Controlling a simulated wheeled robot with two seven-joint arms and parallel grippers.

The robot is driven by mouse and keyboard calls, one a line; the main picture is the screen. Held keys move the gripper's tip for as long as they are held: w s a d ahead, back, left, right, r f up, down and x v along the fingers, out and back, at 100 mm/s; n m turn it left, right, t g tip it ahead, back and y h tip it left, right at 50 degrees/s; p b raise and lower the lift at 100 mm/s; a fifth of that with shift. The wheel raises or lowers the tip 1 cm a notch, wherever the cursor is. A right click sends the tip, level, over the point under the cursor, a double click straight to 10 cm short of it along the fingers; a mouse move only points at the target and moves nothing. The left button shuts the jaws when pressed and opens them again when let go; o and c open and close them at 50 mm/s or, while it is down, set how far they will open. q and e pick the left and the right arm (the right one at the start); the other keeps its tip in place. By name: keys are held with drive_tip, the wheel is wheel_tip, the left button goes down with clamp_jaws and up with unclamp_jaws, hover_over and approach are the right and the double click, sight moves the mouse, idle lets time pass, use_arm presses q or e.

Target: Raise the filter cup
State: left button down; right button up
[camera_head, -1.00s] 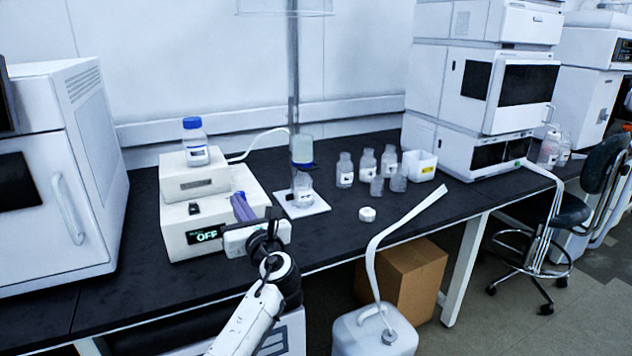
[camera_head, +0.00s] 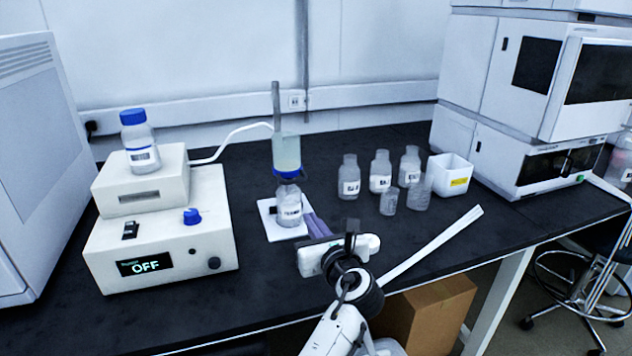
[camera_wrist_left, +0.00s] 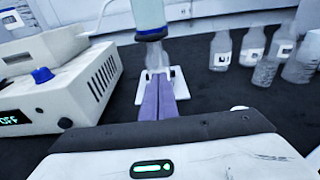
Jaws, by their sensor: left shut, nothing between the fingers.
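The filter cup (camera_head: 286,150) is a translucent cylinder with a blue ring at its lower end. It sits above a clear labelled bottle (camera_head: 289,205) in front of the stand's upright rod. In the left wrist view the cup (camera_wrist_left: 149,14) is cut off by the top edge. My left gripper (camera_head: 314,222) has purple fingers pressed together and empty. They lie in front of and to the right of the bottle, lower than the cup. In the left wrist view the fingers (camera_wrist_left: 160,78) point towards the bottle, below the cup. My right gripper is not in view.
A white pump box (camera_head: 165,250) reading OFF stands left, with a blue-capped bottle (camera_head: 140,150) on top. Several clear bottles (camera_head: 380,172) and a white bin (camera_head: 450,175) stand right of the stand.

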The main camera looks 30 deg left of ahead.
use_arm(q)
drive_tip(key=b+x, duration=0.1)
drive_tip(key=x, duration=0.8)
drive_tip(key=shift+w+a+r, duration=0.1)
drive_tip(key=shift+a+r, duration=0.05)
drive_tip(key=shift+a, duration=0.3)
drive_tip(key=shift+s+d+r+p, duration=0.1)
drive_tip(key=shift+s+d+r, duration=0.05)
drive_tip(key=shift+r, duration=0.45)
drive_tip(key=shift+s+d+r+p, duration=0.1)
drive_tip(key=shift+s+d+r, duration=0.05)
drive_tip(key=shift+r, duration=0.5)
drive_tip(key=shift+s+d+r+p, duration=0.1)
drive_tip(key=shift+r, duration=0.5)
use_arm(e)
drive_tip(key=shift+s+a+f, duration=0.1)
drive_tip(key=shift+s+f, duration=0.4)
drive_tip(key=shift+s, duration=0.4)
